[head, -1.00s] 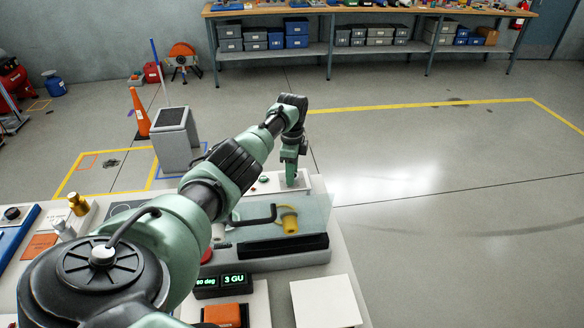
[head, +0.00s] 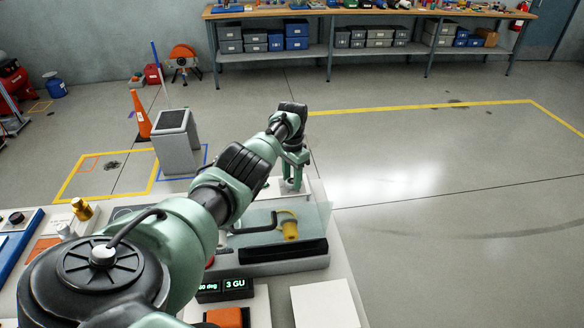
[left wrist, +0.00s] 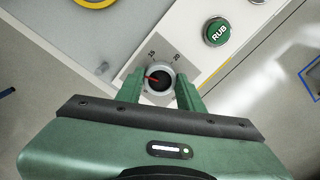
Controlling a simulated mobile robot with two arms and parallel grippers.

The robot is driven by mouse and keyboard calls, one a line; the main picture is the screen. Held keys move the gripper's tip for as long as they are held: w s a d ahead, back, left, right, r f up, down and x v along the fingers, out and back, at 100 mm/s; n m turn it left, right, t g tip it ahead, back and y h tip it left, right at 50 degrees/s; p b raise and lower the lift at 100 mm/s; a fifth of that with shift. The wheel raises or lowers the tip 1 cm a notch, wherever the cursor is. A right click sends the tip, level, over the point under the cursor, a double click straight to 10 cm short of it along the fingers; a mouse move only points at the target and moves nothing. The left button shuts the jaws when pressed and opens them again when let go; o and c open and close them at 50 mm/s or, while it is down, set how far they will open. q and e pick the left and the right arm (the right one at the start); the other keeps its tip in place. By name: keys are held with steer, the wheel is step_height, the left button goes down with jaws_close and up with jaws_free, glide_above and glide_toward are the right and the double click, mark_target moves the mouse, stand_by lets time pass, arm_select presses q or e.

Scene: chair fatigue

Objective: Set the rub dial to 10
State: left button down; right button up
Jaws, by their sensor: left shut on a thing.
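The rub dial (left wrist: 158,80) is a dark knob in a pale ring, with a red pointer aimed left in the left wrist view. The marks 15 and 20 show above it. The pointer lies past 15, on the side away from 20; any mark there is hidden by a finger. My left gripper (left wrist: 159,90) is shut on the dial, one finger on each side. It also shows in the head view (head: 292,178), pointing down at the panel, where the dial is hidden. A green RUB button (left wrist: 217,31) sits beside the dial. My right gripper is out of view.
A clear cover over a yellow part (head: 289,229) stands just in front of the panel. A display (head: 236,284) reads 3 GU. A white plate (head: 325,303) lies at the bench's right. Open floor stretches to the right.

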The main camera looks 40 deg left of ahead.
mark_target(292, 181)
arm_select(q)
steer(key=shift+n, duration=0.9)
steer(key=c, duration=0.9)
jaws_free()
steer(key=shift+r, duration=0.1)
step_height(292, 181, up, 8)
steer(key=shift+f, duration=0.15)
